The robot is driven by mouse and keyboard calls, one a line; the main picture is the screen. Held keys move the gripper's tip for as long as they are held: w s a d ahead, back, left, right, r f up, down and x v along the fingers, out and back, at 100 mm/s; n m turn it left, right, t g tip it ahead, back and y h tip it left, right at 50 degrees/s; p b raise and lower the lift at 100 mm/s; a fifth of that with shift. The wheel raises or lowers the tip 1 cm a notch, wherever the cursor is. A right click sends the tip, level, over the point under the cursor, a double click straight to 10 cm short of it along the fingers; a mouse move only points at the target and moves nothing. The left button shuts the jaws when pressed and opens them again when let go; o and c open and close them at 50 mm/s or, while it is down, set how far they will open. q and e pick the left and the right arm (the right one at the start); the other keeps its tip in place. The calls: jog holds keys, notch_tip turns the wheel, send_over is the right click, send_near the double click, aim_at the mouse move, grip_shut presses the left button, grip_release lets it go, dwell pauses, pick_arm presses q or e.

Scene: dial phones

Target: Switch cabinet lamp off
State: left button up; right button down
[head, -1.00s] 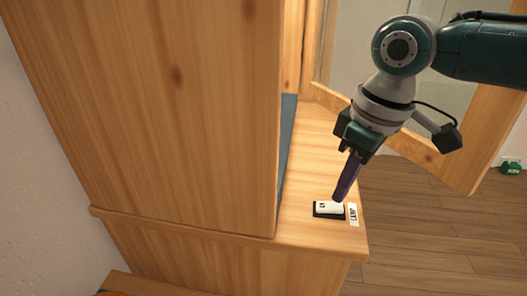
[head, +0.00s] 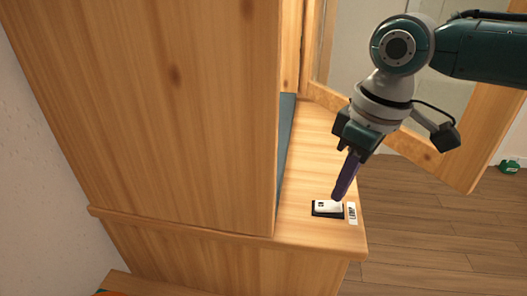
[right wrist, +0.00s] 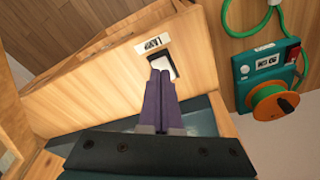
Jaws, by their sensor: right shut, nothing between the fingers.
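The lamp switch (head: 328,208) is a white rocker in a dark frame on the wooden cabinet ledge, with a white "LAMP" label (head: 352,213) beside it. In the right wrist view the switch (right wrist: 170,66) shows just past my fingertips, partly hidden by them, with the label (right wrist: 152,43) above. My right gripper (head: 338,197) is shut and empty, its purple fingers pointing down at the end of the rocker nearest the label. The tips look to be touching or very close to it; I cannot tell which. My left gripper is not in view.
The tall wooden cabinet (head: 165,110) fills the left and middle. An open glazed door (head: 440,120) stands behind my right arm. In the right wrist view a teal box with an orange reel (right wrist: 270,100) and green hose is at the right.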

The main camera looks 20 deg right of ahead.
jog(key=shift+f+b, duration=0.5)
jog(key=shift+f, duration=0.4)
dwell(0.3)
notch_tip(320, 180, up, 7)
jog(key=p, duration=0.8)
jog(key=shift+r, duration=0.1)
